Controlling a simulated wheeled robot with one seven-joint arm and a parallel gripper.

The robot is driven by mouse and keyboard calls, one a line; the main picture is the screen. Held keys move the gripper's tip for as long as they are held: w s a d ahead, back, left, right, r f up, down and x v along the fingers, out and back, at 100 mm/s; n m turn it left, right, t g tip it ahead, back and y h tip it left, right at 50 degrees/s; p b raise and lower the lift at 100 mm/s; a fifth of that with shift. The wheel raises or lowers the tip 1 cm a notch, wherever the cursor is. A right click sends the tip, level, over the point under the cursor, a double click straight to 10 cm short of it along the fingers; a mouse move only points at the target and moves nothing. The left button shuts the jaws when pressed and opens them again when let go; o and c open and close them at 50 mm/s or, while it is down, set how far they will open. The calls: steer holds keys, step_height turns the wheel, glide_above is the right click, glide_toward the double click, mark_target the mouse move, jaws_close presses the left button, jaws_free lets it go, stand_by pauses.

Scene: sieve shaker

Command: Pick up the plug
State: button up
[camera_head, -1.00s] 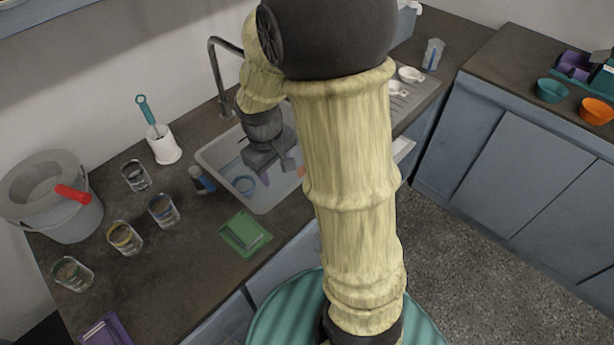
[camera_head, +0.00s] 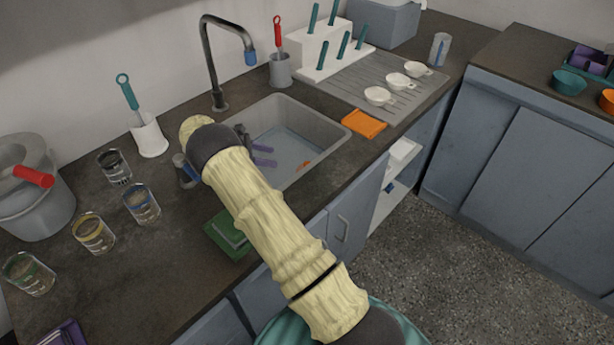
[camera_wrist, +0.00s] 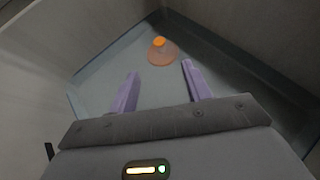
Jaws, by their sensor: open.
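The plug (camera_wrist: 162,52) is a round, translucent reddish-orange disc with a bright orange knob. In the wrist view it lies on the sink floor near a corner, ahead of my fingertips and roughly centred between their lines. In the head view it is a small orange patch (camera_head: 302,165) on the floor of the sink (camera_head: 322,125). My gripper (camera_wrist: 160,69) has two purple fingers spread apart with nothing between them. In the head view my gripper (camera_head: 270,156) is inside the sink, left of the plug and apart from it. My arm hides the sink's left part.
Sink walls close in around my gripper. A faucet (camera_head: 207,65) stands behind the sink. Several glass jars (camera_head: 142,204) stand at the left.

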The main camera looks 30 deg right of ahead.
stand_by(0.3)
glide_toward(305, 164)
steer(key=shift+x, duration=1.2)
steer(key=shift+f, duration=0.1)
steer(key=x, duration=0.6)
steer(key=shift+w, duration=0.1)
jaws_close()
step_height(305, 164, up, 10)
steer(key=shift+p, duration=0.35)
